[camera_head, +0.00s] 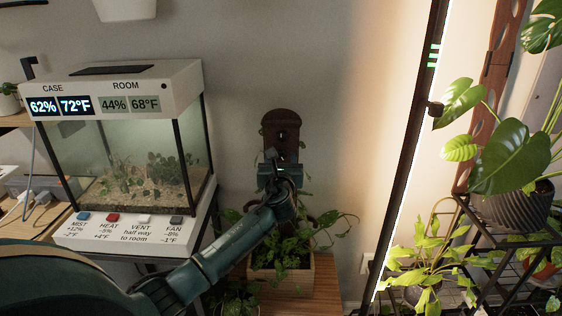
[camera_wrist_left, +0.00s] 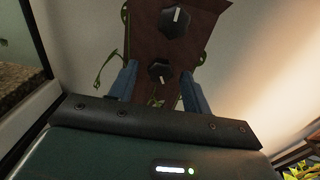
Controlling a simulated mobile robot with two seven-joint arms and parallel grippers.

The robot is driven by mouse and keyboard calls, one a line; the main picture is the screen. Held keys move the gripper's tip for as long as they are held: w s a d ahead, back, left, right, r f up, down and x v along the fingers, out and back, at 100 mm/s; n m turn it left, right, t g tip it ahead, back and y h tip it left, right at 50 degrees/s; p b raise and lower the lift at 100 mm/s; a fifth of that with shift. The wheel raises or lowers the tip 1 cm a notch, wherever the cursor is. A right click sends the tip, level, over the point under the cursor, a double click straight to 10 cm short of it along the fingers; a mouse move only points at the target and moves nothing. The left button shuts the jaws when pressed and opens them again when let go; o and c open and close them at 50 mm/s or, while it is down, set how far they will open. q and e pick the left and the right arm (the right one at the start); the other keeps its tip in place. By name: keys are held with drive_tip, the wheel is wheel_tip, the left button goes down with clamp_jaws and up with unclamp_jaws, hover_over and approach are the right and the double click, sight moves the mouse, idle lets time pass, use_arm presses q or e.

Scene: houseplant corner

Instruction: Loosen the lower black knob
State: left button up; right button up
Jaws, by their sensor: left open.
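A dark brown wooden board (camera_head: 281,122) stands upright against the wall above a planter. In the left wrist view the board (camera_wrist_left: 195,50) carries two black knobs with white marks. The upper black knob (camera_wrist_left: 174,20) has a near-vertical mark. The lower black knob (camera_wrist_left: 160,71) has a tilted mark and shows between the two blue fingers of my left gripper (camera_wrist_left: 159,89). The fingers are apart, with a gap on each side of the knob; I cannot tell the depth. In the head view my left gripper (camera_head: 280,172) covers the board's lower part. My right gripper is not in view.
A terrarium case (camera_head: 130,150) with displays and buttons stands left of the board. A wooden planter (camera_head: 285,275) with trailing leaves is below it. A black light bar (camera_head: 408,150) and a plant rack (camera_head: 500,240) stand to the right. Bare wall lies between.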

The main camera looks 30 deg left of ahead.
use_arm(q)
drive_tip(key=c, duration=1)
